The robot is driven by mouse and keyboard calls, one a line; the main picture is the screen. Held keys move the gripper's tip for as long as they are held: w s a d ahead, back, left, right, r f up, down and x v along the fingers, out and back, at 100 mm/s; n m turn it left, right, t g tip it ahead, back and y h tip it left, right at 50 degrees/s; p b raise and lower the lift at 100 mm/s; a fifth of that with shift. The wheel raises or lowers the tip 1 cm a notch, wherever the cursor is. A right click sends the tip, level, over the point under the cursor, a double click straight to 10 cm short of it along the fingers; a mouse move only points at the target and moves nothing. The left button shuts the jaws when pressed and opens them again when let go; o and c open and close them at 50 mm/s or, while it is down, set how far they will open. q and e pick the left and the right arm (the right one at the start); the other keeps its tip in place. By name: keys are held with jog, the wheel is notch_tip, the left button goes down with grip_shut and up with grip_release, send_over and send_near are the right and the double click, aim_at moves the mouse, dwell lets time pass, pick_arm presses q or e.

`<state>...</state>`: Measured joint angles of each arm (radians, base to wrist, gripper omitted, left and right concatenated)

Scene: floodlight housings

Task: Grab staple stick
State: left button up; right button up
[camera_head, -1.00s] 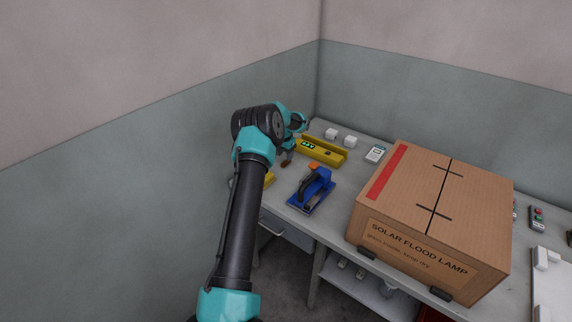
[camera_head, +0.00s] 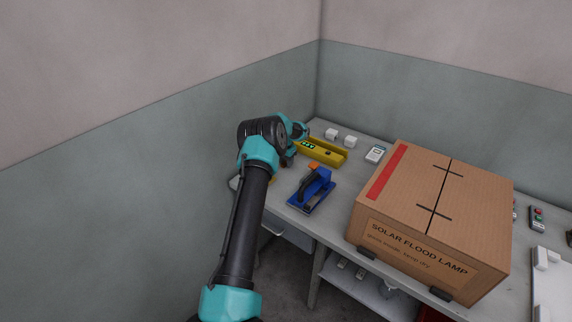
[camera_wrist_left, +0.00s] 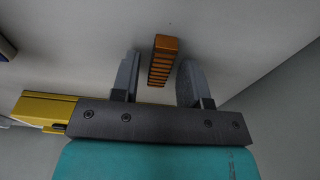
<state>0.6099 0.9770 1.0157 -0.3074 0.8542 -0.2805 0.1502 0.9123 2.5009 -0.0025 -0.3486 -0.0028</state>
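The staple stick (camera_wrist_left: 164,60) is a short orange-copper bar with ridges. In the left wrist view it lies on the pale worktop, between the two fingers of my left gripper (camera_wrist_left: 161,72). The fingers are apart, and a gap shows on each side of the stick. In the head view my left wrist hides the stick and most of the gripper, at the worktop's left end. My right gripper is in neither view.
A blue tool (camera_head: 312,192) stands nearer the front edge. A large cardboard box (camera_head: 436,205) fills the worktop's middle. Walls close off the left and back.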

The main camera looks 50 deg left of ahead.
pick_arm(q)
grip_shut()
jog(key=shift+r, duration=0.1)
jog(key=shift+r, duration=1.45)
jog(key=shift+s+d+r, duration=0.1)
jog(key=shift+r, duration=0.2)
jog(key=s+d, duration=0.3)
jog(key=d, duration=0.1)
jog(key=s+d+r, duration=0.1)
jog(key=s+d, duration=0.6)
jog(key=shift+s+d+r, duration=0.15)
jog(key=shift+s+d, duration=0.05)
jog(key=shift+d, duration=0.2)
